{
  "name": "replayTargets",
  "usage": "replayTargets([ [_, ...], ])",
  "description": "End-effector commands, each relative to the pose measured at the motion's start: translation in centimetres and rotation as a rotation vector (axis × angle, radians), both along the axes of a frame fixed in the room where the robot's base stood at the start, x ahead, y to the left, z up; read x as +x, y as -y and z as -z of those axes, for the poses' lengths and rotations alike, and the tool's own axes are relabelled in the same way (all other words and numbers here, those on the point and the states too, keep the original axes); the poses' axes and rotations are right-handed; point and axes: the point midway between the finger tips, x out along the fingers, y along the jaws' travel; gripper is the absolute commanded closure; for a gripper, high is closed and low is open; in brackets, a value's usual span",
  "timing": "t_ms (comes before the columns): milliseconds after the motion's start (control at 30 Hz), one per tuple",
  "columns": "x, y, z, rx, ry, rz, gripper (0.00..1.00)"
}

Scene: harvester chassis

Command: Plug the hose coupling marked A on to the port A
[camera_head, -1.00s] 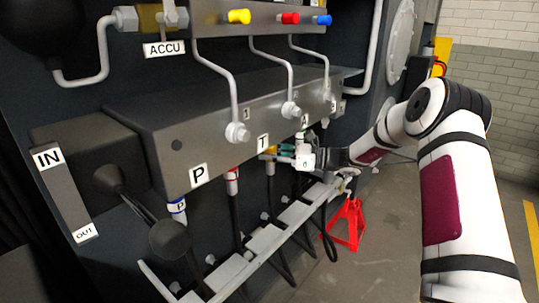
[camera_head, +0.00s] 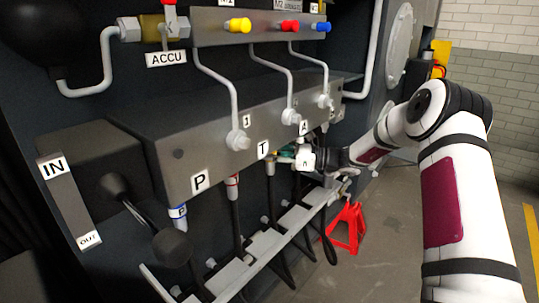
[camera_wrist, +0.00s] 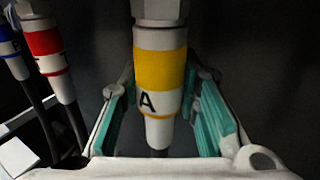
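The hose coupling marked A (camera_wrist: 160,75) has a yellow band and a white lower sleeve, and hangs upright in the wrist view. Its top meets a grey metal fitting (camera_wrist: 160,10). In the head view the coupling (camera_head: 270,167) is under the dark manifold block, in line with the A label (camera_head: 303,128), partly hidden by my gripper. Port A's mouth is hidden.
A red-banded coupling (camera_wrist: 45,50) and a blue-banded coupling (camera_wrist: 10,45) hang to the left, with dark hoses. A light grey rail (camera_head: 265,243) runs below the block. A red stand (camera_head: 346,228) is on the floor behind my arm.

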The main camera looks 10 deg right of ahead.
Motion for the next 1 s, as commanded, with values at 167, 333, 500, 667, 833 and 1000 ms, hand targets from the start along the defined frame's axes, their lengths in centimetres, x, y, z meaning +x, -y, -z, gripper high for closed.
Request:
replayTargets([
  [167,0.1,0.0,-0.3,0.002,0.004,0.000,0.47],
  [333,0.1,0.0,-0.2,0.001,0.004,0.001,0.47],
  [500,-0.2,0.5,-0.1,0.000,0.001,0.002,0.47],
  [667,-1.2,2.6,-0.1,0.000,0.001,0.004,0.47],
  [833,-2.8,5.8,-0.1,0.000,0.001,0.004,0.47],
  [1000,-4.3,8.5,-0.1,0.000,0.001,0.002,0.47],
])
